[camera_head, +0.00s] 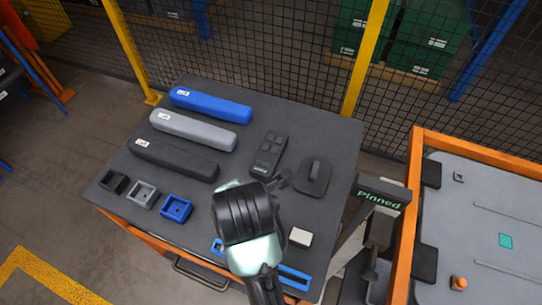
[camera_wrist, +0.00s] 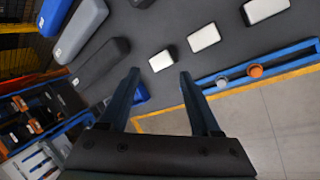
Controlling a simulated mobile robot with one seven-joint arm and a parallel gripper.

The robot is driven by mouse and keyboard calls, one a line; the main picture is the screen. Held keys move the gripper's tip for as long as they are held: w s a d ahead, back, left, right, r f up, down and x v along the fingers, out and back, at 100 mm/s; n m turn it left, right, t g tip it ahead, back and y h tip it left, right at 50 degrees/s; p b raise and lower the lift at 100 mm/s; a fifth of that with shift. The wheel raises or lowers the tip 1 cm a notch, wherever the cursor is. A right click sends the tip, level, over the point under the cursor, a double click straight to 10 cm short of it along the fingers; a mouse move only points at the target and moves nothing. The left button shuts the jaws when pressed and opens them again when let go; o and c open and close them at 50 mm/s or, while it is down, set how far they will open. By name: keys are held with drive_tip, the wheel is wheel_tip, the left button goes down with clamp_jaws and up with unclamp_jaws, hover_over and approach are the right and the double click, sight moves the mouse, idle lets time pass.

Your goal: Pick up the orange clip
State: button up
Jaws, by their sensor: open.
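An orange round piece (camera_wrist: 256,71), which looks like the orange clip, sits in a blue rack (camera_wrist: 290,62) along the table edge in the wrist view. A grey round piece (camera_wrist: 222,80) sits beside it in the same rack. In the head view the blue rack (camera_head: 295,277) is partly covered by my arm, and the orange piece there is hidden. My gripper (camera_wrist: 159,76) is open and empty above the table, with the orange piece to the right of its fingers in the wrist view.
The dark table holds blue (camera_head: 210,103), grey (camera_head: 200,130) and black (camera_head: 174,158) long cases, a black remote (camera_head: 268,154), a handled black block (camera_head: 314,177), small holders (camera_head: 176,208) and a white block (camera_head: 301,237). An orange-framed panel (camera_head: 480,220) with an orange knob (camera_head: 459,283) stands right.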

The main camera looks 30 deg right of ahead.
drive_tip(key=s+r+n+g+p, duration=0.3)
drive_tip(key=s+n+g+p, duration=0.2)
drive_tip(key=s+p, duration=0.5)
drive_tip(key=shift+y, duration=0.4)
drive_tip(key=f, duration=0.2)
drive_tip(key=s+f+b, duration=0.1)
drive_tip(key=f, duration=0.1)
drive_tip(key=f+b, duration=0.1)
drive_tip(key=f, duration=0.2)
drive_tip(key=shift+s+d+f, duration=0.1)
drive_tip(key=shift+s+d, duration=0.15)
drive_tip(key=shift+w+d+f+p, duration=0.1)
drive_tip(key=shift+f+p, duration=0.1)
drive_tip(key=shift+f, duration=0.75)
drive_tip(key=shift+d+f+p, duration=0.15)
drive_tip(key=shift+f+p, duration=0.05)
drive_tip(key=shift+f, duration=0.75)
drive_tip(key=shift+w+d+f+p, duration=0.1)
drive_tip(key=shift+f+p, duration=0.1)
drive_tip(key=shift+f, duration=0.75)
clamp_jaws()
